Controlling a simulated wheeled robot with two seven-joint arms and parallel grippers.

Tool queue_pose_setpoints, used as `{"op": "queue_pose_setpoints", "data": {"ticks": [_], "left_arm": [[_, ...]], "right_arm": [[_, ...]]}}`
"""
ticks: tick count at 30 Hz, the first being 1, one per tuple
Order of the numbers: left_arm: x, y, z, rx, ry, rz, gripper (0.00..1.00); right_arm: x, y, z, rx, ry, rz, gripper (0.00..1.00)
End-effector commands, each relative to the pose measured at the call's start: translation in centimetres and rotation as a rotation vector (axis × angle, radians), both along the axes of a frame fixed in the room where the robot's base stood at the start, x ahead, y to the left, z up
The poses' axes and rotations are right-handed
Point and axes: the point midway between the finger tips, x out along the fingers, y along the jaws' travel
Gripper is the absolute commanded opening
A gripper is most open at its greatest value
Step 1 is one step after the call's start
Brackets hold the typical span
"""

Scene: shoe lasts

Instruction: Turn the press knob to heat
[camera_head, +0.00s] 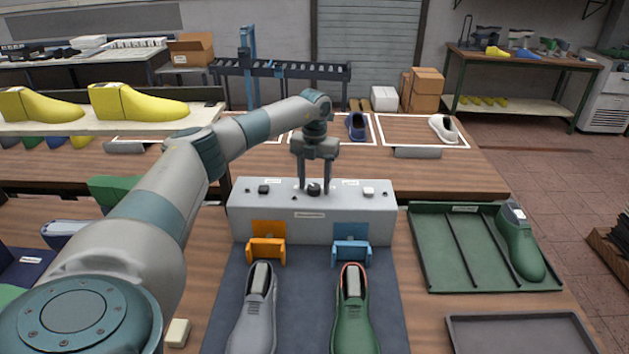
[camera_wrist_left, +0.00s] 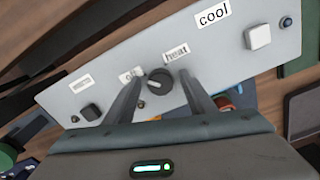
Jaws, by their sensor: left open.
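The press (camera_head: 310,218) is a long light-grey box at the centre of the head view. Its round black knob (camera_head: 314,188) is on the top face and also shows in the left wrist view (camera_wrist_left: 159,82). A "heat" label (camera_wrist_left: 177,52) sits beside the knob; another label (camera_wrist_left: 131,76) is partly hidden by a finger. A pale mark shows on the knob, but which label it points at is hard to tell. My left gripper (camera_head: 316,187) points down with open fingers, one on each side of the knob. Contact with it cannot be made out. My right gripper is not in view.
Black and white buttons flank the knob; a "cool" label (camera_wrist_left: 213,14) is near the white one (camera_wrist_left: 257,37). In front are orange (camera_head: 267,251) and blue (camera_head: 351,253) clamps, and a grey shoe (camera_head: 252,325) and green shoe (camera_head: 355,325). A green tray (camera_head: 440,250) lies right.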

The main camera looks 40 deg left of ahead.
Motion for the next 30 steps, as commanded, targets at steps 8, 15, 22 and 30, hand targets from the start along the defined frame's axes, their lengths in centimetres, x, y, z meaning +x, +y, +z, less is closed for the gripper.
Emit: {"op": "queue_pose_setpoints", "data": {"ticks": [8,15,22,30], "left_arm": [[0.00,0.00,-0.01,0.000,0.000,0.000,0.28],[0.00,0.01,0.01,0.000,0.000,-0.001,0.09],[0.01,-0.01,-0.02,0.000,0.000,-0.031,0.09],[0.06,-0.05,-0.10,-0.001,-0.001,-0.154,0.09]], "right_arm": [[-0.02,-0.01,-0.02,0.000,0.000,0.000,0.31],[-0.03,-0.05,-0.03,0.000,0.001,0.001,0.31],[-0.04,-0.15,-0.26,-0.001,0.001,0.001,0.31],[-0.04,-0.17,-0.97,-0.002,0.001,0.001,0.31]]}}
